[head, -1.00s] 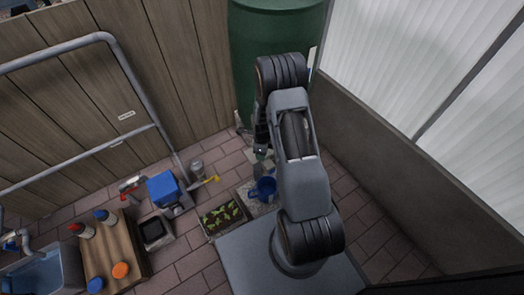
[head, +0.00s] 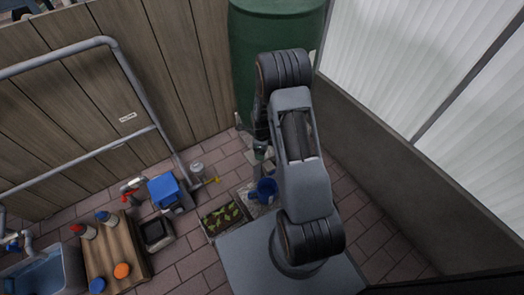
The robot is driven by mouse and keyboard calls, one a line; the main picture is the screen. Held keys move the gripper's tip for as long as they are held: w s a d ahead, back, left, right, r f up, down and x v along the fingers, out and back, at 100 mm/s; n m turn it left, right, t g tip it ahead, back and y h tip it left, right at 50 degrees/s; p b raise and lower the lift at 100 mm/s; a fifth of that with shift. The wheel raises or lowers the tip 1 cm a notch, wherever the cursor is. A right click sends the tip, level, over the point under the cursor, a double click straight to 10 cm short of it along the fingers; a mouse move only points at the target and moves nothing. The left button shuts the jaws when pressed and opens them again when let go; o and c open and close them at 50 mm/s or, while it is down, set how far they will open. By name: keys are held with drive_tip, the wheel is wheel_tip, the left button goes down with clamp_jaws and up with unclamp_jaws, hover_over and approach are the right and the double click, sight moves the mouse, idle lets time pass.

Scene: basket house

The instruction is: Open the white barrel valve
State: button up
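The green barrel (head: 244,65) stands at the top centre against the wooden fence. A small pale piece (head: 238,121) shows at the barrel's lower left edge; it may be part of the white valve, but it is too small to tell. My arm covers the barrel's lower right side. My gripper (head: 261,151) hangs low in front of the barrel, partly behind my arm. Its fingers are too small and dark to tell whether they are open or shut, or whether they touch the valve.
A blue cup (head: 266,187) and a seedling tray (head: 224,216) are on the floor below my gripper. A blue-topped box (head: 163,189), a grey can (head: 197,170) and a wooden table (head: 117,252) are to the left. A low wall (head: 375,155) bounds the right.

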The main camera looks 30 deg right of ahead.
wheel_tip(320, 180, up, 11)
drive_tip(key=p, duration=0.3)
drive_tip(key=shift+f, duration=0.2)
drive_tip(key=s+a+r+n+t+p, duration=0.15)
drive_tip(key=r+n+p, duration=0.3)
drive_tip(key=r, duration=0.65)
drive_tip(key=s+a+r+n+p, duration=0.2)
drive_tip(key=r+n+p, duration=0.3)
drive_tip(key=r, duration=0.5)
drive_tip(key=s+a+r+n+t+p, duration=0.1)
drive_tip(key=s+a+r+n+p, duration=0.15)
drive_tip(key=r+p, duration=0.6)
drive_tip(key=s+a+r+n+p, duration=0.1)
drive_tip(key=s+r+n+p, duration=0.2)
drive_tip(key=r, duration=0.4)
drive_tip(key=s+a+r+n+p, duration=0.1)
drive_tip(key=s+r+n+p, duration=0.2)
drive_tip(key=r+n, duration=0.3)
drive_tip(key=s+a+r+n+t+p, duration=0.1)
drive_tip(key=s+r+n+p, duration=0.2)
drive_tip(key=r, duration=0.6)
drive_tip(key=shift+s+a+n, duration=0.4)
drive_tip(key=shift+s+n, duration=0.15)
drive_tip(key=shift+n, duration=0.45)
